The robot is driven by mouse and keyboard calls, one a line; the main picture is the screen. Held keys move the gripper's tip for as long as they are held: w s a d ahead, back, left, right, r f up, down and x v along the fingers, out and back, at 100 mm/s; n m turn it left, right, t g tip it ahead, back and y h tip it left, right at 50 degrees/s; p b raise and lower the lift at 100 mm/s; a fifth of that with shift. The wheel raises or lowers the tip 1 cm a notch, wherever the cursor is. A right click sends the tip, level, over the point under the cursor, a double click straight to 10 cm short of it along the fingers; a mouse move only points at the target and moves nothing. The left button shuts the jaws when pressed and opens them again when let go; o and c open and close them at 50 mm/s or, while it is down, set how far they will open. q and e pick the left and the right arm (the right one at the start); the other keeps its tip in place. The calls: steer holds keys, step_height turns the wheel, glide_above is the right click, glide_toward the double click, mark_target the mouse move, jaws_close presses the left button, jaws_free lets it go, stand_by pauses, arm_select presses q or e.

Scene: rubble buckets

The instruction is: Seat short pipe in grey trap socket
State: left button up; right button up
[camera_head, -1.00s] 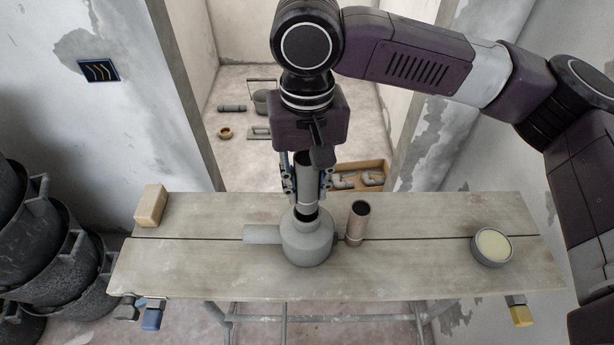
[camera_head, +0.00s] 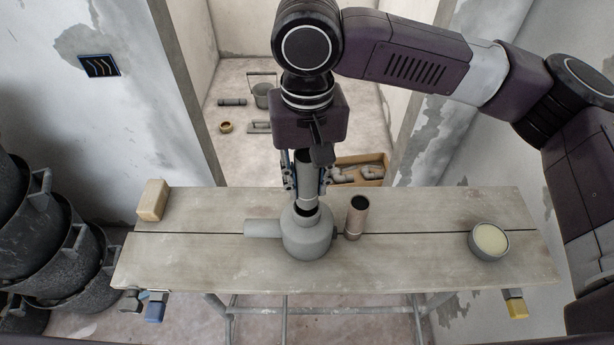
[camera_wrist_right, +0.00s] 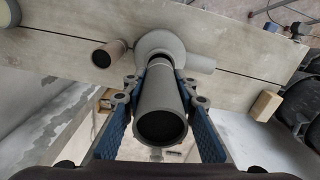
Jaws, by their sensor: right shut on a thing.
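The grey trap (camera_head: 307,238) stands on the plank bench, its side spout pointing left and its round socket facing up. My right gripper (camera_head: 307,188) is shut on the short grey pipe (camera_head: 306,199) and holds it upright at the socket mouth. A dark gap shows at the socket rim beside the pipe's lower end, so I cannot tell how far in it is. In the right wrist view the pipe (camera_wrist_right: 163,110) sits between both blue-padded fingers, in line with the trap (camera_wrist_right: 160,47). My left gripper is not in view.
A brownish pipe piece (camera_head: 357,217) stands just right of the trap. A round tin (camera_head: 489,240) is at the bench's right and a tan block (camera_head: 153,200) at its left. Black buckets (camera_head: 60,255) are stacked left of the bench (camera_head: 420,260).

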mark_target(307, 200)
stand_by(0.3)
steer(key=shift+p, duration=0.45)
steer(key=shift+f, duration=0.2)
steer(key=shift+f, duration=1.35)
steer(key=shift+f, duration=0.15)
steer(key=shift+s+f, duration=0.1)
steer(key=shift+f, duration=0.55)
steer(key=shift+f, duration=0.1)
stand_by(0.3)
